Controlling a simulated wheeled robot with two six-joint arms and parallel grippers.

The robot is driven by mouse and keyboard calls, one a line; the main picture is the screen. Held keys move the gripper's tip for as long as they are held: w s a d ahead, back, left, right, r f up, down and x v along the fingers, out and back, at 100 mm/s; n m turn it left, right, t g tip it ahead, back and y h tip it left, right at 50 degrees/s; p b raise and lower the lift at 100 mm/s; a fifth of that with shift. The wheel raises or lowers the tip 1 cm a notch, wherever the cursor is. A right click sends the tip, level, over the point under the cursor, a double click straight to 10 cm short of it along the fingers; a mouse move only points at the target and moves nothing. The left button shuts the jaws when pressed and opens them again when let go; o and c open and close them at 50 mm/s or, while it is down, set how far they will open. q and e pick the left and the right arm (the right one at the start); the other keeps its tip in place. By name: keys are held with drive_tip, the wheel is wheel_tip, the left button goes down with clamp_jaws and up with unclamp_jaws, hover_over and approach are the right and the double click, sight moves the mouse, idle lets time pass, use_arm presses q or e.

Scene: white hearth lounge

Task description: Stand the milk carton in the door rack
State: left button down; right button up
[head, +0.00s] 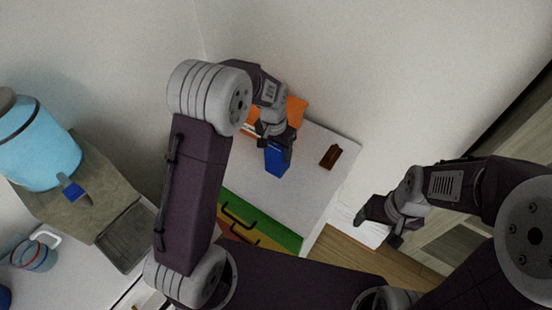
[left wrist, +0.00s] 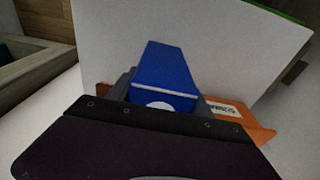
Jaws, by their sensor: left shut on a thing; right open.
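A blue carton (head: 276,162) with a white band, which I take to be the milk carton, is held by my left gripper (head: 278,142) over the white top. In the left wrist view the carton (left wrist: 165,68) sits between the fingers, and its lower part is hidden by the gripper. My left gripper is shut on it. Whether the carton touches the surface under it, I cannot tell. My right gripper (head: 378,216) is open and empty, right of the white top. I cannot make out a door rack in either view.
A light-blue dispenser (head: 40,145) stands at the left on a mat, with a glass mug (head: 35,252) nearby.

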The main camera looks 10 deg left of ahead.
use_arm(q)
drive_tip(key=w+d+r, duration=0.5)
drive_tip(key=d+r, duration=0.1)
drive_tip(key=d, duration=0.3)
drive_tip(key=shift+w+d+r, duration=0.15)
drive_tip(key=shift+d+r, duration=0.1)
drive_tip(key=shift+d, duration=0.1)
